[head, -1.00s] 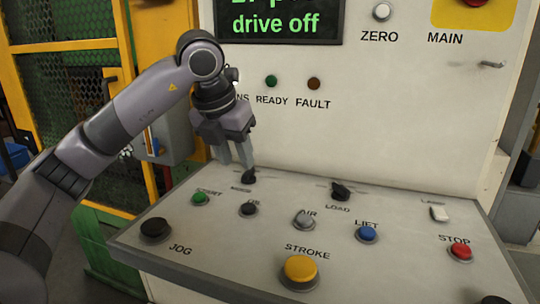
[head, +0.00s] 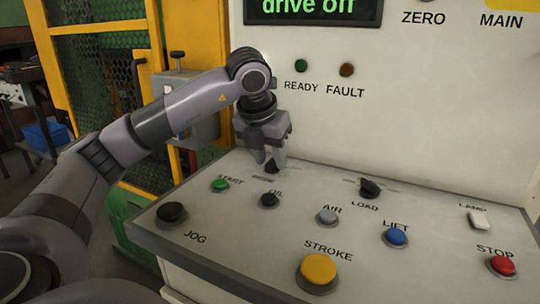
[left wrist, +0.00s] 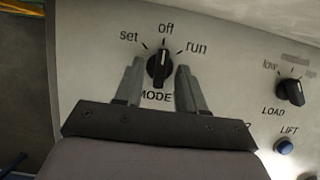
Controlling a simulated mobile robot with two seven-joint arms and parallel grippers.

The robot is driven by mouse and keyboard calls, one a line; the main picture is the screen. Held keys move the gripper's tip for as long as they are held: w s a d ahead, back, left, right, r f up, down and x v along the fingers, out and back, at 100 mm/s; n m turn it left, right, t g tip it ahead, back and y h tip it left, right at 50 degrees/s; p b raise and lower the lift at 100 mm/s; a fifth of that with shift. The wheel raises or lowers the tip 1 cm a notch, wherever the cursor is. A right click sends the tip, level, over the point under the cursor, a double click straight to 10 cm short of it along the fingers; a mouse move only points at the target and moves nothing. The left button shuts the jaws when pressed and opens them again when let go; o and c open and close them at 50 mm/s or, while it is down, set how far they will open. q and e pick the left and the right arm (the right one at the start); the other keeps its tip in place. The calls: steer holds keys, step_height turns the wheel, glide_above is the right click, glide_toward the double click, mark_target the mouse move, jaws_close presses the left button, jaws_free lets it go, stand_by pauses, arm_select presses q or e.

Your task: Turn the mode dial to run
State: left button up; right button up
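The black mode dial (left wrist: 158,66) sits on the sloped panel, with the labels set, off and run around it in the left wrist view. Its pointer is at off, straight up. In the head view the mode dial (head: 272,167) is at the back left of the panel, just under my left gripper (head: 272,158). In the left wrist view my left gripper (left wrist: 157,88) is open, one finger on each side of the dial, with gaps showing. Whether the fingertips reach down around it is hard to tell. My right gripper is not in view.
The load dial (head: 369,188) is to the right. Start (head: 220,185), oil (head: 269,200), jog (head: 172,213), air (head: 328,215), lift (head: 396,237), stroke (head: 318,270) and stop (head: 502,265) buttons are on the panel (head: 225,235). A screen (head: 313,8) reads "drive off".

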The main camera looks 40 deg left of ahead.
arm_select(q)
jaws_close()
steer(key=shift+m, duration=0.4)
steer(key=m, duration=0.1)
steer(key=m+h, duration=0.1)
steer(key=shift+a+r+m, duration=0.1)
steer(key=shift+a+m, duration=0.1)
steer(key=shift+m, duration=0.2)
steer(key=m+h+p, duration=0.1)
steer(key=m, duration=0.1)
steer(key=m+p, duration=0.1)
steer(key=shift+a+m+h, duration=0.2)
steer(key=shift+m+h, duration=0.2)
steer(key=shift+m, duration=0.4)
steer(key=shift+m+h+p, duration=0.3)
steer(key=shift+m, duration=0.1)
